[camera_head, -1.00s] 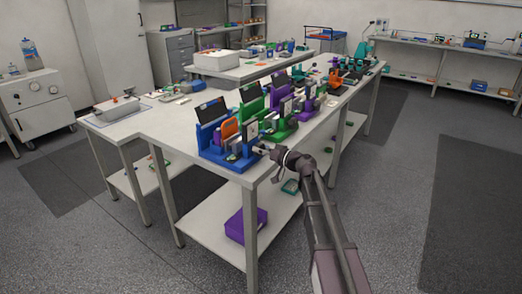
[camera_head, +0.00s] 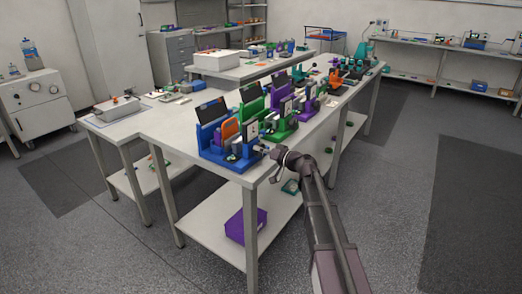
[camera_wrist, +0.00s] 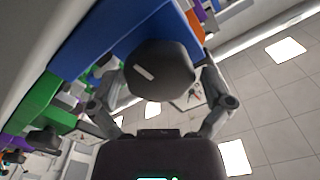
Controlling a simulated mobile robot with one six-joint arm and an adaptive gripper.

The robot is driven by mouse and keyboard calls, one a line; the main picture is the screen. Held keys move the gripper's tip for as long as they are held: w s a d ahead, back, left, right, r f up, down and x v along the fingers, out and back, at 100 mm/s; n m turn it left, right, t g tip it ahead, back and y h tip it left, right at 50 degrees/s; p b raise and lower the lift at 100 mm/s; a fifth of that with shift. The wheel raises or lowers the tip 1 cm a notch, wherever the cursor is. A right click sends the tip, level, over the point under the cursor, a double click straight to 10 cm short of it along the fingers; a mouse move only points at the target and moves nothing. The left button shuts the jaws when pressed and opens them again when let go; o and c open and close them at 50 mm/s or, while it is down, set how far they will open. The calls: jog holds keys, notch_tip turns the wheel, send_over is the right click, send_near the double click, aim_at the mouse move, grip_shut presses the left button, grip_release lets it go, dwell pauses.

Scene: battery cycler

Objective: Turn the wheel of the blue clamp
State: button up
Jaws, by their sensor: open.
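The blue clamp (camera_head: 214,152) stands at the near corner of the long white table, with an orange block and a dark tilted panel on it. In the wrist view its blue body (camera_wrist: 125,38) runs across the top. Its wheel (camera_wrist: 160,70) is a dark rounded knob with a white mark, right in front of the wrist camera. My gripper (camera_wrist: 153,75) is open, with one finger on each side of the wheel. I cannot tell whether the fingers touch it. In the head view my gripper (camera_head: 264,149) is at the clamp's right side, and the wheel is hard to make out.
A green clamp (camera_head: 278,130) and a purple clamp (camera_head: 306,108) stand in a row behind the blue one. A purple bin (camera_head: 243,226) is on the lower shelf. The floor to the right of the table is clear.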

jog(key=v, duration=1.2)
dwell(1.0)
jog(key=s+a+f+m+g+h, duration=0.2)
jog(key=s+f+g+h, duration=0.8)
jog(key=s+f, duration=0.85)
jog(key=s+d+m+g+h, duration=0.1)
jog(key=s+d+m+h, duration=0.1)
jog(key=s+d+h, duration=0.35)
notch_tip(320, 180, up, 15)
jog(key=s+a+y+p, duration=0.1)
jog(key=p, duration=1.4)
jog(key=shift+a, duration=0.25)
